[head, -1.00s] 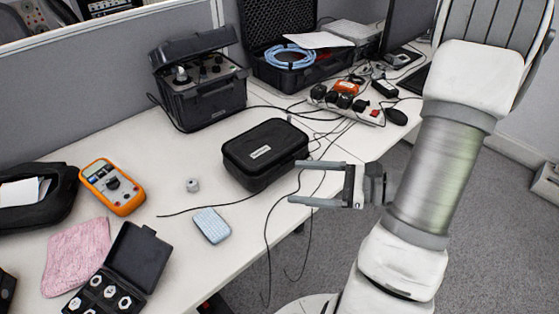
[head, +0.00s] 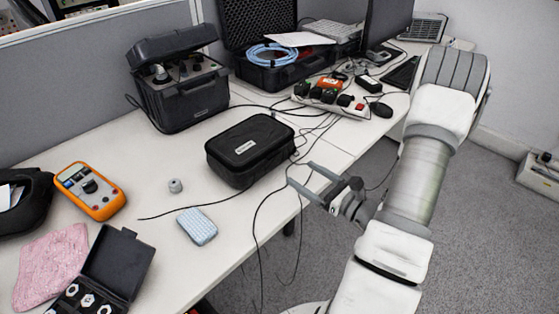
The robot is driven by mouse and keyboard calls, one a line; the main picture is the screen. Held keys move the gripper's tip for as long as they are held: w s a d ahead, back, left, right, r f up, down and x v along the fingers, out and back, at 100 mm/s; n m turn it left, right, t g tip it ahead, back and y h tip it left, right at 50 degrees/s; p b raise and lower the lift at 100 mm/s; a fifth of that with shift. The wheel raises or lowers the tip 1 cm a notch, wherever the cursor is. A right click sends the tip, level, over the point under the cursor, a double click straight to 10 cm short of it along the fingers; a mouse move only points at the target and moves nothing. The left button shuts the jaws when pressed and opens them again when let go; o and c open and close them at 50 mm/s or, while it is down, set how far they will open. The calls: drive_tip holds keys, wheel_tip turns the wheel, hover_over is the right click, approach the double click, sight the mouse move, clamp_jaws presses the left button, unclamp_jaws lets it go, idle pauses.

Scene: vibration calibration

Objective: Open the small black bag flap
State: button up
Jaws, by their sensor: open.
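The small black bag (head: 250,150) is a zipped rectangular case with a light label on its top, and its lid is closed. It lies flat near the middle of the desk (head: 185,270), close to the front edge. My gripper (head: 300,174) is open and empty, with its two fingers pointing left. It is to the right of the bag and a little lower in the picture, near the desk's front edge. A gap shows between the fingertips and the bag. The bag's far side is hidden.
A black instrument case (head: 178,85) and an open black case with a blue cable (head: 272,55) stand behind. A power strip (head: 340,98) lies at the back right. Loose cables cross the desk edge.

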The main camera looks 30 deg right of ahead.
drive_tip(key=b+x, duration=0.1)
drive_tip(key=x, duration=0.8)
drive_tip(key=shift+w+a, duration=0.1)
drive_tip(key=shift+w, duration=0.15)
clamp_jaws()
